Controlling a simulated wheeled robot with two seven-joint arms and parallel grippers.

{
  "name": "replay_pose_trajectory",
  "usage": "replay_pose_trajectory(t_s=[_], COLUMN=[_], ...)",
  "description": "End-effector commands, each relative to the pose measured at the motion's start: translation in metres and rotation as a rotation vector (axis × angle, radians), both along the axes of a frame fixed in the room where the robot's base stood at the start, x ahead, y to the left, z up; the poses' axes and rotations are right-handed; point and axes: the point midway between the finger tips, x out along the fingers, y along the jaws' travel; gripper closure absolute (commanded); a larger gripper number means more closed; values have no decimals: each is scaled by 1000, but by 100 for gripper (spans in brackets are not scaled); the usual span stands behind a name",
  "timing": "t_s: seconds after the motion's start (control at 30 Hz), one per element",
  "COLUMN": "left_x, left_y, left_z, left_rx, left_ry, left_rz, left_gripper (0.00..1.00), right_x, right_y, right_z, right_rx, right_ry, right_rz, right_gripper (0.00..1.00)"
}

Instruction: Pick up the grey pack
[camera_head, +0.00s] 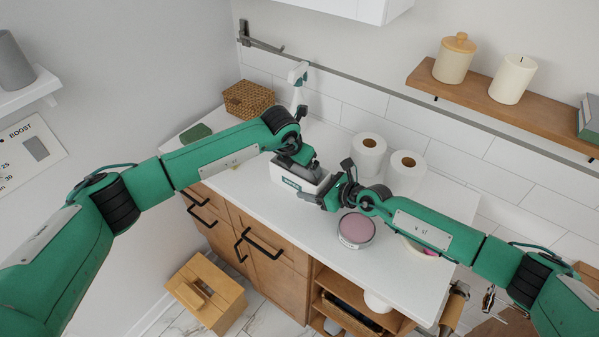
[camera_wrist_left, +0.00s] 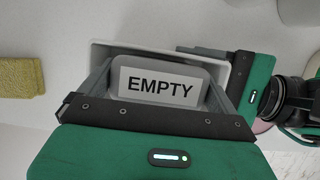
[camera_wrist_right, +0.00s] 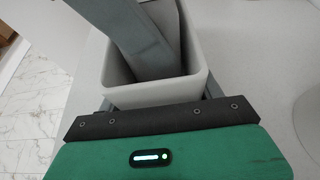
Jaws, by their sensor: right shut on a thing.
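The grey pack (camera_wrist_left: 160,66), labelled EMPTY, sits inside a white open-topped box (camera_head: 288,183) on the counter. My left gripper (camera_head: 300,168) points down into the box. In the left wrist view its fingers stand on both sides of the pack; whether they press on it I cannot tell. My right gripper (camera_head: 332,194) is shut on the right end of the white box, which also shows in the right wrist view (camera_wrist_right: 190,88). There the left gripper's finger reaches inside. The pack is mostly hidden in the head view.
A round pink-topped tin (camera_head: 356,229) stands close under my right wrist. Two paper rolls (camera_head: 368,158) stand behind, with a spray bottle (camera_head: 299,85) and a wicker basket (camera_head: 249,99) at the back left. A wooden stool (camera_head: 207,291) is on the floor.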

Motion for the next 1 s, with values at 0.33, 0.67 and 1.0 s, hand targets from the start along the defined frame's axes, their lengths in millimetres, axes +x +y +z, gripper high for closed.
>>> replay_pose_trajectory(t_s=[0.33,0.67,1.0], left_x=[1,1,0], left_y=[0,0,0], left_z=[8,71,101], left_rx=[0,-1,0], left_ry=[-1,-4,0], left_rz=[0,-1,-1], left_gripper=[27,27,27], right_x=[0,0,0], right_y=[0,0,0], right_z=[0,0,0], right_rx=[0,0,0], right_ry=[0,0,0], right_rz=[0,0,0], right_gripper=[59,59,59])
